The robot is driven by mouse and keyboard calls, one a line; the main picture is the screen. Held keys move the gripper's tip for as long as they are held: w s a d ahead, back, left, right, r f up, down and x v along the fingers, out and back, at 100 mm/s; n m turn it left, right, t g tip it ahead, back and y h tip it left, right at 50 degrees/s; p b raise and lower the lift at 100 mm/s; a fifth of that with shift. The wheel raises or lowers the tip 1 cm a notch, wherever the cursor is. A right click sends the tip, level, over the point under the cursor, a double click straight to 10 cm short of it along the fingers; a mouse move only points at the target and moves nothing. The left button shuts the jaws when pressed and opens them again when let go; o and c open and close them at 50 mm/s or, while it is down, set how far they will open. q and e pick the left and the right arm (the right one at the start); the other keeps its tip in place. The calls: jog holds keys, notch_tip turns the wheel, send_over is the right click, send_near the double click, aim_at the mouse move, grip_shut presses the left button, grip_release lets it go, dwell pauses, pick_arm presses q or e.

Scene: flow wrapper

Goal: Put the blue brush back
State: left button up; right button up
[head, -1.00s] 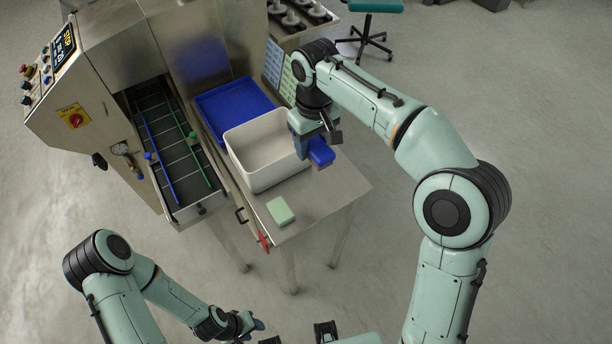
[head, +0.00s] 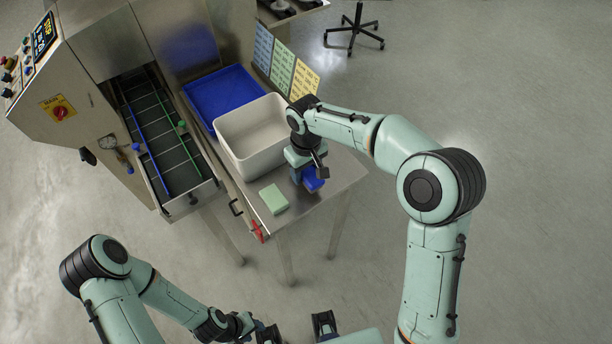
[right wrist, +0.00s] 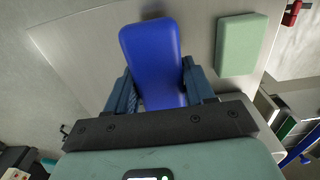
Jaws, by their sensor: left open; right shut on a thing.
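The blue brush (head: 314,182) shows as a blue block in the head view, over the right part of the steel table (head: 334,190). My right gripper (head: 306,173) is shut on it. In the right wrist view the brush (right wrist: 152,50) lies lengthwise between the two fingers (right wrist: 160,84), its far end sticking out past them. I cannot tell whether it touches the table. My left gripper (head: 266,334) is low at the bottom edge of the head view, away from the table, open and partly cut off.
A green block (head: 273,199) lies on the table left of the brush; the wrist view shows it too (right wrist: 242,45). A white bin (head: 226,133) and a blue tray (head: 197,98) stand behind. The conveyor (head: 165,130) runs left. A red handle (head: 257,231) is at the table's front.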

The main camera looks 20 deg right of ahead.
aim_at(306, 176)
jog(key=shift+f, duration=1.5)
jog(key=shift+f, duration=0.15)
jog(key=o, duration=0.9)
jog(key=shift+o, duration=0.2)
notch_tip(306, 176, up, 12)
jog(key=shift+r+p, duration=0.2)
jog(key=shift+p, duration=0.45)
